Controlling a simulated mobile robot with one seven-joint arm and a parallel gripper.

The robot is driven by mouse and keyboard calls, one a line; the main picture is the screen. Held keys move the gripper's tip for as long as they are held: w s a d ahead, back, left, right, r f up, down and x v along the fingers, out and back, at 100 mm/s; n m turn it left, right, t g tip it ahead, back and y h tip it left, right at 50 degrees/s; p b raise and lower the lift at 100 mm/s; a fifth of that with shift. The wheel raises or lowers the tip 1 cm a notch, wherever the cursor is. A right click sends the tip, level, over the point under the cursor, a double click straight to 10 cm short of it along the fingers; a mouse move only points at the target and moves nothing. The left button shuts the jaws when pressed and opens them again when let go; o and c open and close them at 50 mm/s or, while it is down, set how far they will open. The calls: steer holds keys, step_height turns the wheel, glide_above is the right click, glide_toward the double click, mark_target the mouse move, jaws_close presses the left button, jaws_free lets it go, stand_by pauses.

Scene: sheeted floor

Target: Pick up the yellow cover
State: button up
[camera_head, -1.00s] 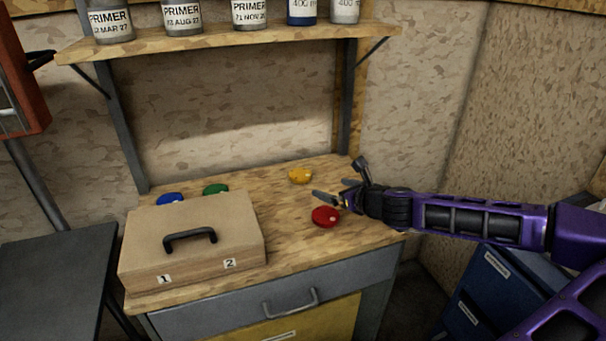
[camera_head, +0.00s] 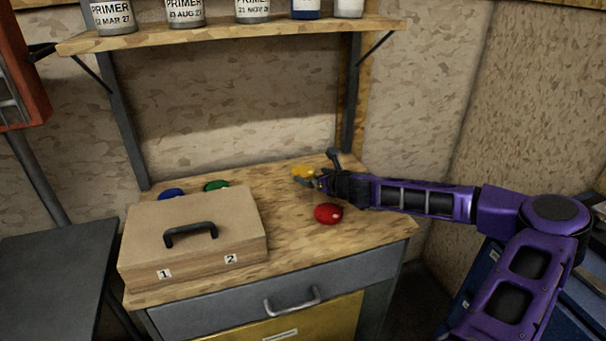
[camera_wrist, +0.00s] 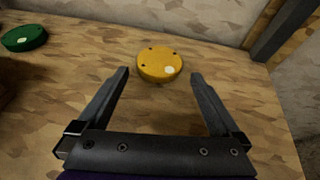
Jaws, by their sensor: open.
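The yellow cover (camera_head: 302,171) is a round disc lying flat toward the back right of the wooden bench top. In the wrist view the yellow cover (camera_wrist: 160,64) lies just beyond the fingertips, roughly centred between them, with small dark holes and a pale spot on top. My gripper (camera_head: 316,180) is at the right of the cover, low over the bench, and partly overlaps it in the head view. In the wrist view my gripper (camera_wrist: 160,76) has its two fingers wide apart with nothing between them.
A red cover (camera_head: 328,213) lies in front of my gripper. Green (camera_head: 216,186) and blue (camera_head: 172,194) covers lie behind a wooden case (camera_head: 195,240) with a black handle. A shelf (camera_head: 235,37) with several cans hangs above. A post (camera_wrist: 285,30) stands at the back right.

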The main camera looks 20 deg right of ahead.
mark_target(305, 172)
steer(key=x, duration=0.4)
steer(key=c, duration=1.3)
